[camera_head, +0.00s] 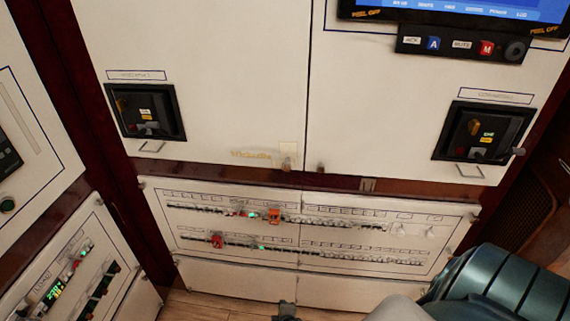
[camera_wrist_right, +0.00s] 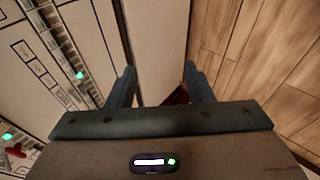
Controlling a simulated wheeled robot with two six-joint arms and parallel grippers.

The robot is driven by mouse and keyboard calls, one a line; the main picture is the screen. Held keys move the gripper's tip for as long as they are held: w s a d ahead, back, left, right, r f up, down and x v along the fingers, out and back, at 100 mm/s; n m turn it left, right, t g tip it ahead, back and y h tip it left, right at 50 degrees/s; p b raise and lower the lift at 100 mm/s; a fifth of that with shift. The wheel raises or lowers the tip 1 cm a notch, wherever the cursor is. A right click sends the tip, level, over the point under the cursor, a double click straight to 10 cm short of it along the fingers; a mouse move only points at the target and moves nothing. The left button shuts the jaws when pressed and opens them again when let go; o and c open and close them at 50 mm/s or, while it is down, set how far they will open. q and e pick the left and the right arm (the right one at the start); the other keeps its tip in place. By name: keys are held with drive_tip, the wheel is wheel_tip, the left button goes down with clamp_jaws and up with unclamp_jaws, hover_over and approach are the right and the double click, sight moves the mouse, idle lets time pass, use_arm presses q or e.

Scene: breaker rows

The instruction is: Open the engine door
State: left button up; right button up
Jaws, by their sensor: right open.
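Two white upper cabinet doors, a left door (camera_head: 215,70) and a right door (camera_head: 385,110), fill the middle of the head view and look closed. Their labels are too small to read, so I cannot tell which panel is the engine door. Each has a black recessed fixture, one at left (camera_head: 145,112) and one at right (camera_head: 485,132), with a small wire handle below. My right gripper (camera_wrist_right: 160,85) is open and empty in the wrist view, its fingers pointing past a white panel toward the floor. Its tip barely shows at the head view's bottom edge. My left gripper is out of view.
A breaker panel (camera_head: 310,232) with switch rows, green lights and orange and red pieces sits below the doors. Plain white panels (camera_head: 235,280) lie under it. Wooden floor (camera_wrist_right: 265,60) is clear. Another instrument panel (camera_head: 75,275) stands at left, a screen (camera_head: 455,10) at top right.

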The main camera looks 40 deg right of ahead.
drive_tip(key=w+d+r+n+t+h, duration=0.1)
drive_tip(key=w+r, duration=0.2)
drive_tip(key=r, duration=0.3)
drive_tip(key=w+r+n+t+h+p, duration=0.1)
drive_tip(key=w+r, duration=0.2)
drive_tip(key=r, duration=0.4)
drive_tip(key=w+d+r+n+t+h, duration=0.1)
drive_tip(key=w+r, duration=0.2)
drive_tip(key=r, duration=0.3)
drive_tip(key=t+h+p, duration=0.2)
drive_tip(key=h, duration=0.4)
approach(286, 169)
drive_tip(key=shift+n, duration=0.3)
drive_tip(key=p+x, duration=0.2)
drive_tip(key=x, duration=0.7)
drive_tip(key=shift+w+d+r, duration=0.2)
drive_tip(key=shift+w, duration=0.05)
drive_tip(key=shift+w+d+f+p, duration=0.1)
drive_tip(key=shift+w+d+p, duration=0.2)
drive_tip(key=shift+w+d, duration=0.05)
clamp_jaws()
